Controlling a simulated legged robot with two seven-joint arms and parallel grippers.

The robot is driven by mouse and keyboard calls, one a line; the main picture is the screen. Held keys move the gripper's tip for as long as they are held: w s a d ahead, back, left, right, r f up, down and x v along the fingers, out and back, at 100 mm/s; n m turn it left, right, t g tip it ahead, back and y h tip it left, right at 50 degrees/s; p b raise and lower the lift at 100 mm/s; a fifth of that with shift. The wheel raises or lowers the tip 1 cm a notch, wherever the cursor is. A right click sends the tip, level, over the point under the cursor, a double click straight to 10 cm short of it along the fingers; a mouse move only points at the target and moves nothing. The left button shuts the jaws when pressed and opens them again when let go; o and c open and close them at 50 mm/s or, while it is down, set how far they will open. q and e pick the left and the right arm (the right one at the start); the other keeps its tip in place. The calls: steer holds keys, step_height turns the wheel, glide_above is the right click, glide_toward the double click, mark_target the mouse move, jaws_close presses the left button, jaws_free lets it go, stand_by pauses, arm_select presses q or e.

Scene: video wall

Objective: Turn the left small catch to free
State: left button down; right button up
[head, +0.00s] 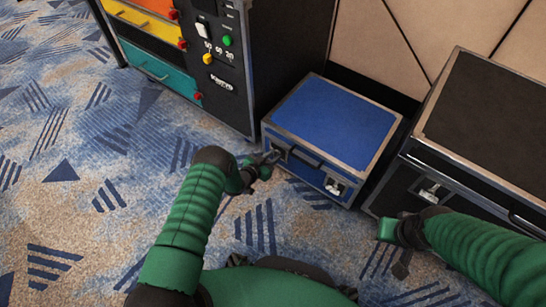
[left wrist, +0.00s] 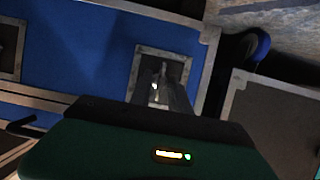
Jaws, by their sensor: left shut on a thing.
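The blue case (head: 335,118) with metal edging stands on the carpet in the middle of the head view. My left gripper (head: 269,159) is at the left small catch (head: 281,149) on its front face, and partly covers it. In the left wrist view the gripper fingers (left wrist: 160,88) are shut on the catch (left wrist: 175,66) in its metal recess; the fingers hide part of it. The right small catch (head: 337,186) shows at the other end of the front. My right gripper (head: 402,264) is over the carpet, away from the blue case; its jaws are too small to judge.
A black case (head: 490,105) stands close on the right, with its own catch (head: 428,191). A dark cabinet with coloured drawers (head: 157,68) and knobs stands at the back left. A beige panelled wall is behind. Open patterned carpet (head: 75,150) lies at the left.

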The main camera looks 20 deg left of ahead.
arm_select(q)
steer(key=shift+s+f, duration=0.2)
steer(key=shift+f, duration=0.05)
steer(key=c, duration=1.6)
jaws_free()
steer(key=shift+w, duration=0.1)
steer(key=shift+r, duration=0.15)
steer(key=p+v, duration=0.9)
steer(key=v, duration=0.7)
steer(key=shift+s+a+p, duration=0.25)
steer(key=shift+s+p, duration=0.05)
steer(key=shift+p, duration=0.05)
